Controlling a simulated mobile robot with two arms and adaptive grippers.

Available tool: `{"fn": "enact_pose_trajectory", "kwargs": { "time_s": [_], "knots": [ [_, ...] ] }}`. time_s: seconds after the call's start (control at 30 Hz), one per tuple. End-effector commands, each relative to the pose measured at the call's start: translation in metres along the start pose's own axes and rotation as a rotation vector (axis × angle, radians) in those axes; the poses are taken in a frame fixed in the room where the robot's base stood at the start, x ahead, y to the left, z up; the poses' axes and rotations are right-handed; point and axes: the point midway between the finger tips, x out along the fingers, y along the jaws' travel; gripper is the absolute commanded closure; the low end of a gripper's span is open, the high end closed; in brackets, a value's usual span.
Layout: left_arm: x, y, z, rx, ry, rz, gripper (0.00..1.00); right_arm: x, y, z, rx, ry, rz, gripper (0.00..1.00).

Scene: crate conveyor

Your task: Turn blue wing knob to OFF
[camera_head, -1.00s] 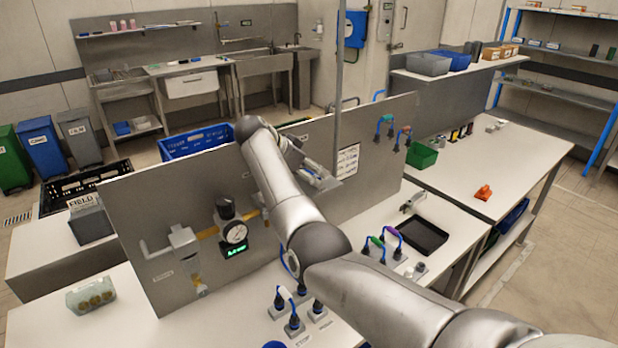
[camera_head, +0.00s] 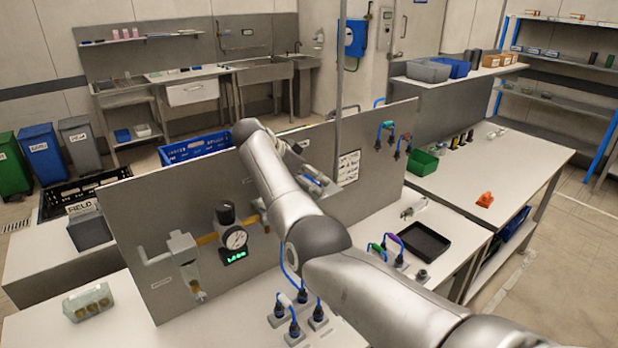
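My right arm comes in from the lower right and bends up and over the grey upright panel (camera_head: 170,215). My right gripper (camera_head: 316,182) is small and partly hidden behind my forearm, close to the panel's face near its middle. Its fingers cannot be made out. A small blue patch shows at the gripper; I cannot tell whether it is the blue wing knob. No wing knob or OFF mark can be clearly made out elsewhere on the panel. My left gripper is not in view.
The panel carries a black-topped gauge (camera_head: 235,238), a grey pipe fitting (camera_head: 183,247) and hanging cables (camera_head: 386,135). Blue-cabled plugs (camera_head: 302,297) stand on the bench before it. A black tray (camera_head: 424,240) lies to the right. The right table (camera_head: 510,165) has free room.

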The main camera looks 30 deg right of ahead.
Motion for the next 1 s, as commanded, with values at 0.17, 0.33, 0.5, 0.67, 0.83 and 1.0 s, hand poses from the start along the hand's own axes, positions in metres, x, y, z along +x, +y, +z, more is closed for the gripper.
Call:
{"fn": "enact_pose_trajectory", "kwargs": {
  "time_s": [0.17,0.33,0.5,0.67,0.83,1.0],
  "knots": [
    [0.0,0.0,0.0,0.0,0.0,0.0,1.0,-0.001,-0.001,-0.001,0.001,0.002,-0.007,0.16],
    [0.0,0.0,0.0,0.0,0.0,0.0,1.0,-0.002,-0.002,-0.002,0.002,0.003,-0.009,0.16],
    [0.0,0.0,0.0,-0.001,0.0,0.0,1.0,-0.002,-0.003,-0.002,0.003,0.004,-0.011,0.16],
    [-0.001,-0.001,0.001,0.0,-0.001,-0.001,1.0,-0.003,-0.003,-0.003,0.001,0.004,-0.015,0.16],
    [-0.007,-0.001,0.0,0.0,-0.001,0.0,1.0,-0.004,-0.002,-0.003,-0.017,0.005,-0.035,0.16],
    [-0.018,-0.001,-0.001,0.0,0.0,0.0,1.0,-0.005,-0.002,-0.004,-0.061,0.005,-0.077,0.16]
  ]
}}
